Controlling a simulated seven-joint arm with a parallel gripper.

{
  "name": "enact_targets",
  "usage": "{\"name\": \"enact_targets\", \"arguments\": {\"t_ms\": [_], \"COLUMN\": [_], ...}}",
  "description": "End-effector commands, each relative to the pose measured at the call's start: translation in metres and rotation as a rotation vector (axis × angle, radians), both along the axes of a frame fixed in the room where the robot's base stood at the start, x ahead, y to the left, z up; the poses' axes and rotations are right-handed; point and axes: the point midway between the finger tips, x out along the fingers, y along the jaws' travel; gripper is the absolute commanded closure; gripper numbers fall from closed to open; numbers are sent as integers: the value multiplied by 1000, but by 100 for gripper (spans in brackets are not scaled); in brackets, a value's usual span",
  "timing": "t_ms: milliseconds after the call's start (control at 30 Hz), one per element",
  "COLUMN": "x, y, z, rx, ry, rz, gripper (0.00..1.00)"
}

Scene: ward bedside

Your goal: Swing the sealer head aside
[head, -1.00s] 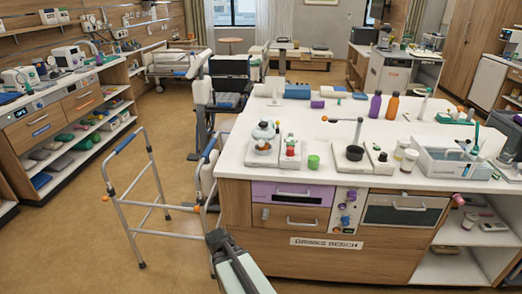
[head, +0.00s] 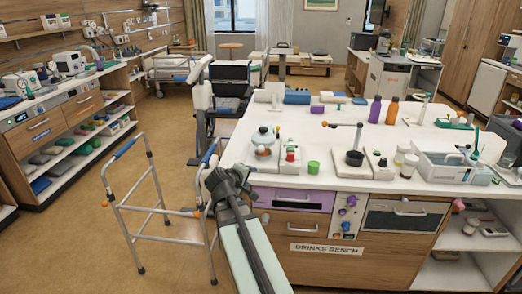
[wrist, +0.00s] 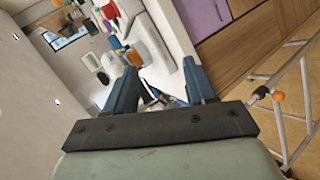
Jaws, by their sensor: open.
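On the drinks bench (head: 420,220) in the head view stands a thin post carrying a level swing arm (head: 343,125) with an orange knob (head: 325,124) at its left end. This looks like the sealer head. A black cup-shaped part (head: 354,157) sits on a white base below it. My gripper (head: 230,174) is by the bench's front left corner, well left of the swing arm and apart from it. In the wrist view my gripper (wrist: 160,76) is open, with nothing between its fingers. I cannot make out the swing arm in the wrist view.
A kettle-like pot (head: 263,138), a red-and-green item (head: 290,154) and a green cup (head: 313,167) stand between my gripper and the swing arm. Bottles (head: 391,111) and a grey basin (head: 450,168) are farther right. A walking frame (head: 150,200) stands left of the bench.

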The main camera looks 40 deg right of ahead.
Motion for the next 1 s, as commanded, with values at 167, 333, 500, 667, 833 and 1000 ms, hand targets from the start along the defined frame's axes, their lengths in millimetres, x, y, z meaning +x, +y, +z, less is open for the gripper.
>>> {"name": "enact_targets", "arguments": {"t_ms": [167, 333, 500, 667, 833, 1000], "x": [8, 17, 23, 24, 32, 46], "y": [-13, -16, -14, -15, -27, -50], "z": [30, 52, 57, 56, 54, 47], "rx": [-268, -483, -567, -592, -594, -591], "ry": [157, 323, 422, 474, 482, 481], "rz": [126, 240, 315, 339, 340, 339], "gripper": [45, 45, 45, 45, 45, 45]}}
